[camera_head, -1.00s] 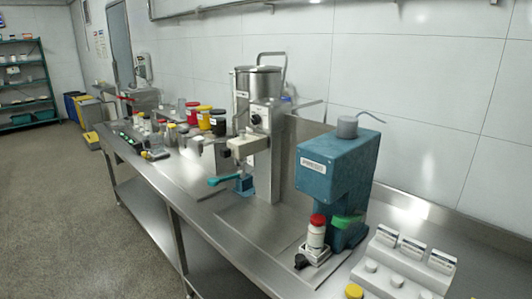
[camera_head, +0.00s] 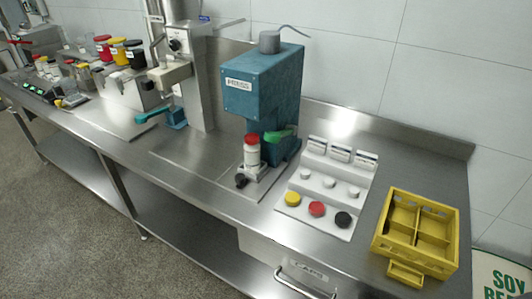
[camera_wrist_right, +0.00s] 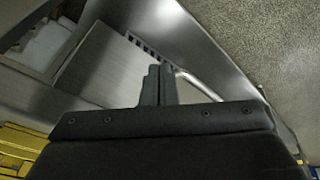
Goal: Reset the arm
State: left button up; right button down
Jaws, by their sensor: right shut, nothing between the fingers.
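My right gripper (camera_wrist_right: 158,85) shows in the right wrist view. Its two dark fingers are together with nothing between them, and they are clear of any object. Neither of my arms shows in the head view, so my left gripper is not visible.
A white rack (camera_head: 322,190) with yellow, red and black caps stands right of the mill. A yellow divided crate (camera_head: 418,232) sits near the bench's right end. Several coloured jars (camera_head: 118,50) stand at the left.

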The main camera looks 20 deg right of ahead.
jog(key=s+f+g, duration=0.1)
jog(key=s+f, duration=0.2)
jog(key=f, duration=1.9)
jog(key=s+f+g, duration=0.1)
jog(key=s+f, duration=1.1)
jog(key=s, duration=0.1)
jog(key=shift+s+a+f+y, duration=0.2)
jog(key=shift+s+f+y, duration=0.05)
jog(key=shift+s+y, duration=0.15)
